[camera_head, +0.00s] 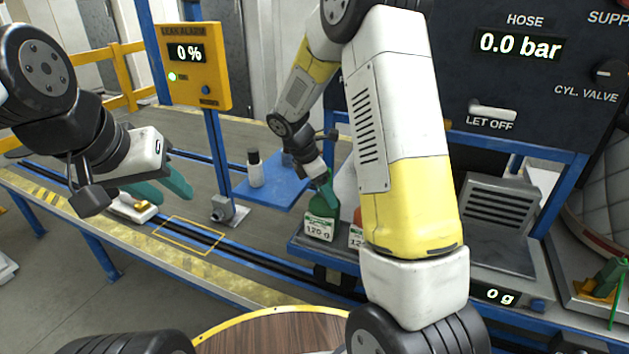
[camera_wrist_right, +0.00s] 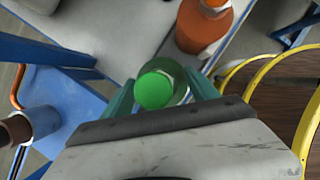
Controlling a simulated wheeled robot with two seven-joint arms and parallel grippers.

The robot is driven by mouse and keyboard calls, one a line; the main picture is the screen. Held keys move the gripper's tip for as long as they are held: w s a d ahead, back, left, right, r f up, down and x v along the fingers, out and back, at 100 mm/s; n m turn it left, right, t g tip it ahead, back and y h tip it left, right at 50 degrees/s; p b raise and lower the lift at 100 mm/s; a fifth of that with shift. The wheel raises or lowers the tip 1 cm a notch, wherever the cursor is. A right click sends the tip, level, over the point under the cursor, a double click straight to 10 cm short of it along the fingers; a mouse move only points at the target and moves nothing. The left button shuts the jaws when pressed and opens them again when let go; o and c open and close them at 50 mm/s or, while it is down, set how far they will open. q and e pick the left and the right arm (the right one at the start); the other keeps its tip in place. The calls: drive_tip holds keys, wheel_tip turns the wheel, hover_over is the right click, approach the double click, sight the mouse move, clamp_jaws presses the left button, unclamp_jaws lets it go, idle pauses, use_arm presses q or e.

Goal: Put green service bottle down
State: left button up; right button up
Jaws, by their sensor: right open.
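The green service bottle (camera_head: 320,218), with a white 120 g label, stands upright on a blue-edged grey shelf (camera_head: 300,246). In the right wrist view its green cap (camera_wrist_right: 154,90) lies between the teal fingers. My right gripper (camera_head: 321,183) is open around the bottle's upper part; whether a finger touches it I cannot tell. My left gripper (camera_head: 177,197) is over the long bench at the left, its teal fingers apart and empty.
An orange bottle (camera_wrist_right: 205,25) stands close beside the green one; my right arm mostly hides it in the head view. A blue platform (camera_head: 270,193) holds a white, dark-capped bottle (camera_head: 255,170). A yellow leak alarm (camera_head: 193,67) stands on a blue post. A yellow-outlined bench area (camera_head: 188,235) is empty.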

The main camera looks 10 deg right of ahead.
drive_tip(key=v, duration=1.2)
drive_tip(key=s+d+r+m+t+y, duration=0.1)
drive_tip(key=s+r+m+t+y, duration=0.1)
drive_tip(key=s+r+m, duration=0.3)
drive_tip(key=s+d+r+m+t+y, duration=0.1)
drive_tip(key=s+r+m+t+y, duration=0.2)
drive_tip(key=s+m, duration=1.1)
drive_tip(key=s+r+y, duration=0.1)
drive_tip(key=s+r, duration=0.1)
drive_tip(key=s, duration=0.2)
drive_tip(key=shift+s+d+m+y, duration=0.25)
drive_tip(key=shift+m+y, duration=0.05)
